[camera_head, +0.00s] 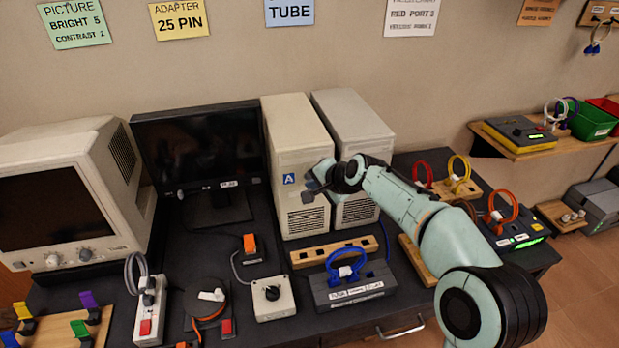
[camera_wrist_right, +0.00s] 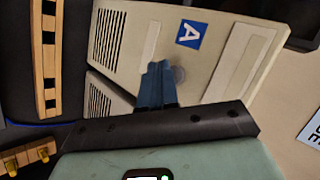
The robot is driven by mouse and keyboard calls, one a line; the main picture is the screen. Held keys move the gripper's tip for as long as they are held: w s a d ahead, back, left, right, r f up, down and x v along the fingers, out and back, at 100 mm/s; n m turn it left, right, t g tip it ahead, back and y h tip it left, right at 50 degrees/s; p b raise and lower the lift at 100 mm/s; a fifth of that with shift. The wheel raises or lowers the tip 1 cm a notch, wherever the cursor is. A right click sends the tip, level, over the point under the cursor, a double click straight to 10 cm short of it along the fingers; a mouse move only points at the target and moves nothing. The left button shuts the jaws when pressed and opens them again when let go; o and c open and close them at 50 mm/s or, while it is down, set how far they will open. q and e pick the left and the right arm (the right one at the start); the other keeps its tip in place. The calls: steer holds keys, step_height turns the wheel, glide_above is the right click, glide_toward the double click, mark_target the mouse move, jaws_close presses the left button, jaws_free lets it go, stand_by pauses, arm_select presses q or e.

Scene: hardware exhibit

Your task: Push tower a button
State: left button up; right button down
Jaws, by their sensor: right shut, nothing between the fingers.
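Tower A (camera_head: 293,125) is a beige computer tower with a blue "A" label (camera_head: 289,179) on its front. Its front also fills the upper middle of the right wrist view, with the label (camera_wrist_right: 191,34) there. A round grey button (camera_wrist_right: 180,74) shows on the front beside my right fingertips. My right gripper (camera_head: 308,190) is shut and empty, right in front of tower A's front face. Its fingers (camera_wrist_right: 159,70) point at the face close to the button. I cannot tell whether they touch it. My left gripper is not in view.
A second beige tower (camera_head: 350,115) stands to the right of tower A, partly behind my right arm. A black monitor (camera_head: 197,145) stands to the left. A wooden strip (camera_head: 333,252), a grey knob box (camera_head: 268,298) and a blue-handled box (camera_head: 347,288) lie in front.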

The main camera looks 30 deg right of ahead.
steer(key=shift+w, duration=0.15)
stand_by(0.5)
steer(key=shift+w+d, duration=0.1)
steer(key=shift+w, duration=0.2)
steer(key=shift+w+p, duration=0.15)
steer(key=shift+p, duration=0.2)
stand_by(0.4)
steer(key=shift+s, duration=0.65)
steer(key=s+a, duration=0.1)
steer(key=s, duration=0.4)
steer(key=shift+s+a+b, duration=0.3)
steer(key=shift+s+b, duration=0.05)
steer(key=shift+s, duration=0.05)
